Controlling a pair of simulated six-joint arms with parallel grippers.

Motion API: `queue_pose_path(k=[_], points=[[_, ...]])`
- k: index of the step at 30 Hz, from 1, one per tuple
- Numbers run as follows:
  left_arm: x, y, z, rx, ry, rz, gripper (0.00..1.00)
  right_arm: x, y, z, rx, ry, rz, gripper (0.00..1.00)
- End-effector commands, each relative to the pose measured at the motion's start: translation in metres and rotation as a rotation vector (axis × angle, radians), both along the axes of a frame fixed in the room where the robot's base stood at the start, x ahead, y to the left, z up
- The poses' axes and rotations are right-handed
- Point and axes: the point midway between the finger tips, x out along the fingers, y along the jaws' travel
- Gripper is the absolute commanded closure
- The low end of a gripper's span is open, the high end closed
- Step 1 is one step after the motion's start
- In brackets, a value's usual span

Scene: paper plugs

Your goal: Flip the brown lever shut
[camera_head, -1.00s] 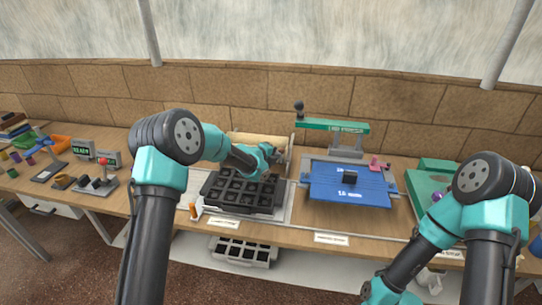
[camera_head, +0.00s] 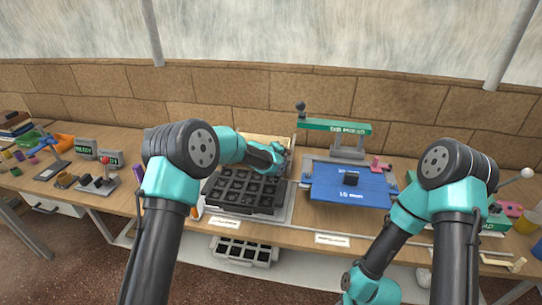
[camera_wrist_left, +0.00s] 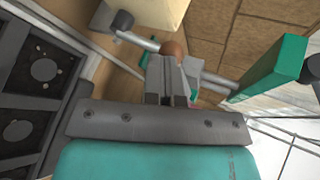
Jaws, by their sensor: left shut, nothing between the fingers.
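A brown round knob (camera_wrist_left: 173,47), which I take for the end of the brown lever, shows in the left wrist view just past my fingertips. A grey rod lies beside it, with a dark round end (camera_wrist_left: 122,20). My left gripper (camera_wrist_left: 173,85) is shut and empty, its fingertips close to the knob; I cannot tell whether they touch. In the head view my left gripper (camera_head: 282,158) is at the back right of the black tray, and the lever is too small or hidden to make out there. My right gripper is out of view.
The black tray (camera_head: 213,197) with square pockets lies below my left forearm. To its right is a blue plate (camera_head: 335,194) under a green press arm (camera_head: 335,126). The green part (camera_wrist_left: 272,70) shows right of the knob. A stone wall (camera_head: 230,100) stands behind.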

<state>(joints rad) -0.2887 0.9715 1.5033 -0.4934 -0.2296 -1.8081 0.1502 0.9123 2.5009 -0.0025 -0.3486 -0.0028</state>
Motion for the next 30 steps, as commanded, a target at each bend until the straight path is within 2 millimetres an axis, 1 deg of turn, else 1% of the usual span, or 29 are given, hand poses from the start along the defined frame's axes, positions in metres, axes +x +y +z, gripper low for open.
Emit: queue_pose_path(k=[1, 3, 9, 18, 30], points=[[-0.001, -0.009, 0.000, -0.001, 0.000, -0.007, 1.00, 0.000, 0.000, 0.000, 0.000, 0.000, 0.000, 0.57], [-0.001, -0.016, -0.001, -0.001, 0.000, -0.009, 1.00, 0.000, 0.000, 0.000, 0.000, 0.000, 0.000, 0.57], [-0.004, -0.029, -0.003, -0.001, -0.001, -0.011, 1.00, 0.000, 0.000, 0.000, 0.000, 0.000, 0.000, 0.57], [-0.006, -0.042, -0.011, -0.001, 0.000, -0.010, 1.00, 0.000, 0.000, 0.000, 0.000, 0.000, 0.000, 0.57], [-0.005, -0.037, -0.012, -0.002, 0.000, -0.009, 1.00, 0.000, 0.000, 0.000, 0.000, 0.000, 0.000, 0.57]])
